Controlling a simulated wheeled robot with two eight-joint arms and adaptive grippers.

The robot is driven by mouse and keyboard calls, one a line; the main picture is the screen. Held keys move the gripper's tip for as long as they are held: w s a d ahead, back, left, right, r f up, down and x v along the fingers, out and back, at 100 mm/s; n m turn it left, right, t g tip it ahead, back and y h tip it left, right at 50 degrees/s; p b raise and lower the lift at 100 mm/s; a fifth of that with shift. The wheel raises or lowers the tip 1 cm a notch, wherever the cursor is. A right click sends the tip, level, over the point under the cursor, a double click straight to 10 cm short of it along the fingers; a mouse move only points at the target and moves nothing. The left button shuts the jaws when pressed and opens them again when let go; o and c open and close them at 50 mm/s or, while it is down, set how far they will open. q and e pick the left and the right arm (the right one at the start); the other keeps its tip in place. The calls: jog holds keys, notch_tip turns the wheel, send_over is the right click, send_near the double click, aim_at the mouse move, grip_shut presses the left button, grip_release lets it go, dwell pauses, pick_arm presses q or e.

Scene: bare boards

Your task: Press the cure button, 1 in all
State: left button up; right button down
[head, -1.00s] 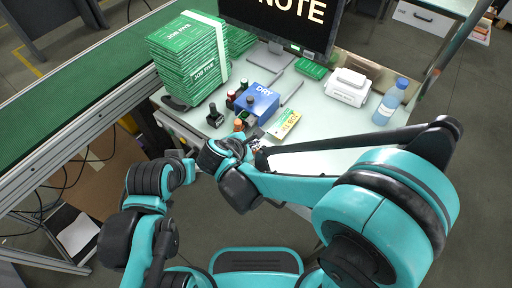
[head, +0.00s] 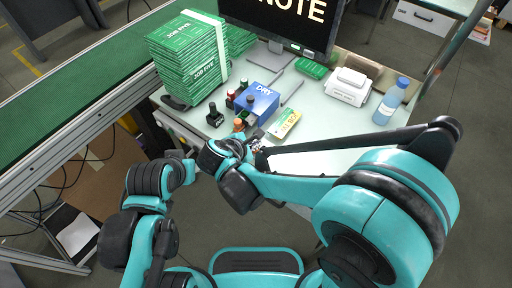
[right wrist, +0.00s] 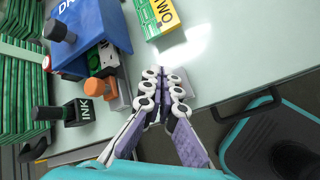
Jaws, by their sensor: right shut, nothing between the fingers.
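A blue box marked DRY (head: 262,100) stands on the pale bench, and it also shows in the right wrist view (right wrist: 98,28). It has a black knob on top, and a grey part with green and red spots beside its lower side. I cannot tell which part is the cure button. My right gripper (right wrist: 163,82) is shut and empty. In the right wrist view its fingertips are just right of the box's near corner, over or near the bench top; contact cannot be told. My left arm shows at the left in the head view, but its gripper does not.
Close by are a black INK stamp (right wrist: 72,112), an orange-handled piece (right wrist: 94,90) and a yellow-green pack marked TWO (right wrist: 158,14). A stack of green packs (head: 188,58), a monitor (head: 285,22), a white device (head: 348,87) and a bottle (head: 391,101) stand around. The bench's front right is clear.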

jog(key=shift+f+b, duration=0.5)
jog(key=shift+f, duration=0.2)
dwell(0.6)
jog(key=shift+r, duration=0.1)
jog(key=shift+r+p, duration=0.75)
jog(key=shift+r, duration=0.15)
jog(key=shift+r, duration=0.1)
notch_tip(320, 180, up, 5)
jog(key=p, duration=0.4)
jog(key=shift+d, duration=0.1)
dwell(0.7)
